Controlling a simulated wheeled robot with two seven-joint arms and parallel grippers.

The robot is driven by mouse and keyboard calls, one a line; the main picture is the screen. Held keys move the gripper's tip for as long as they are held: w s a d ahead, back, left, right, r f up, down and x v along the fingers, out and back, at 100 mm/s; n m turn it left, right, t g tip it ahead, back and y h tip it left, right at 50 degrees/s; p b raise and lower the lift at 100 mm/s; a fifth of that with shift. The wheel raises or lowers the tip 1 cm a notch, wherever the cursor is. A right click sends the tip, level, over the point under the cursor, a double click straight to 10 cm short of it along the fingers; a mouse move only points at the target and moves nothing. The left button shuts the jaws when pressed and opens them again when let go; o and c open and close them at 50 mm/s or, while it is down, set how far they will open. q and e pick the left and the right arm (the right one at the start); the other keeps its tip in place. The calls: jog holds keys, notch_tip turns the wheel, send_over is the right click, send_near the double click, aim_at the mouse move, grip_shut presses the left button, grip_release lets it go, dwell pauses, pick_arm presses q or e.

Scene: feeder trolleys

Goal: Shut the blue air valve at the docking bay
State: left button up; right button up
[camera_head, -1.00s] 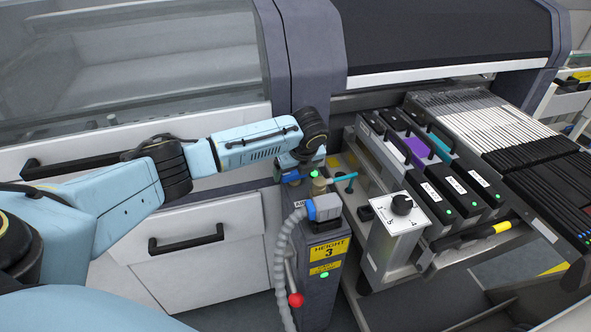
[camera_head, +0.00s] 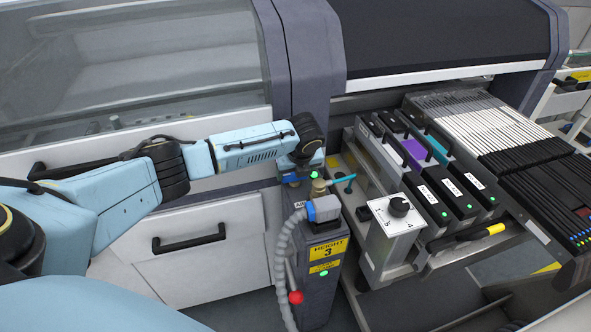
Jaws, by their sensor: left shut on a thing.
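My left gripper (camera_head: 302,172) points down onto the top of the grey docking post (camera_head: 318,282), under the black wrist. It is shut on a small blue part, which I take for the blue air valve's handle (camera_head: 291,178). The wrist hides most of the handle, so its angle is hard to tell. A partly hidden label starting with "A" is just below. A brass fitting (camera_head: 318,188) with a light-blue stem (camera_head: 342,179) pointing right stands beside the gripper. My right gripper is not in view.
A grey hose (camera_head: 284,262) with a blue-grey connector (camera_head: 323,208) and a red-knobbed lever (camera_head: 295,297) are on the post. A dial box (camera_head: 396,222) and feeder cassettes (camera_head: 432,198) stand to the right. A white drawer with a black handle (camera_head: 189,239) is left.

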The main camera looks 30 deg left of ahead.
pick_arm(q)
jog(key=o, duration=0.9)
jog(key=shift+o, duration=0.4)
jog(key=shift+r, duration=0.1)
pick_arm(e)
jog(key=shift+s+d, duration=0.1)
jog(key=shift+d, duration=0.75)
pick_arm(q)
jog(key=p+v, duration=0.2)
jog(key=v, duration=1.1)
jog(key=shift+s+p, duration=0.15)
jog(key=shift+p, duration=0.2)
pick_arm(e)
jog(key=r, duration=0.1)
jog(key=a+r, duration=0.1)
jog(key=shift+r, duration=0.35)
